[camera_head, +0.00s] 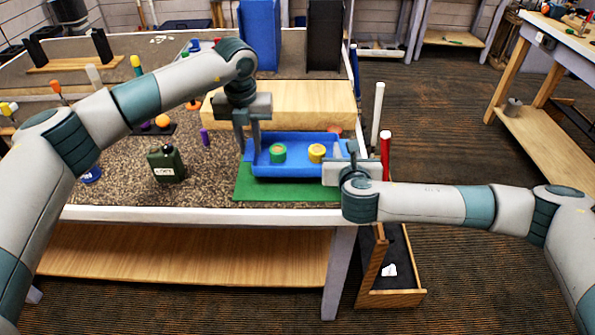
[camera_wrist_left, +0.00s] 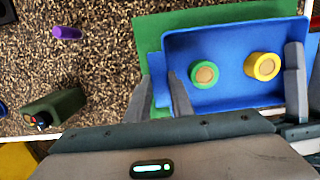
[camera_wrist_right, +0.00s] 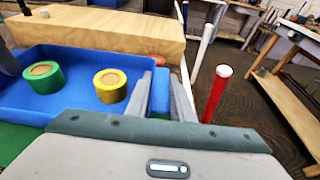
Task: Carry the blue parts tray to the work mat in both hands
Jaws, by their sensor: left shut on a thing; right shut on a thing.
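The blue parts tray (camera_head: 290,171) is level over the green work mat (camera_head: 280,191), near the table's front right corner. It holds a green roll (camera_head: 278,152) and a yellow roll (camera_head: 316,152), both upright. I cannot tell whether the tray touches the mat. My left gripper (camera_head: 248,148) is shut on the tray's left wall; the tray also shows in the left wrist view (camera_wrist_left: 225,88). My right gripper (camera_wrist_right: 162,95) is shut on the tray's right wall. Mat shows in front of the tray and to its left.
A long wooden block (camera_head: 300,100) lies just behind the tray. A white post (camera_head: 376,115) and a red post (camera_head: 385,150) stand close to the right. A green canister (camera_head: 166,164) and a purple piece (camera_head: 205,137) are on the speckled tabletop to the left.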

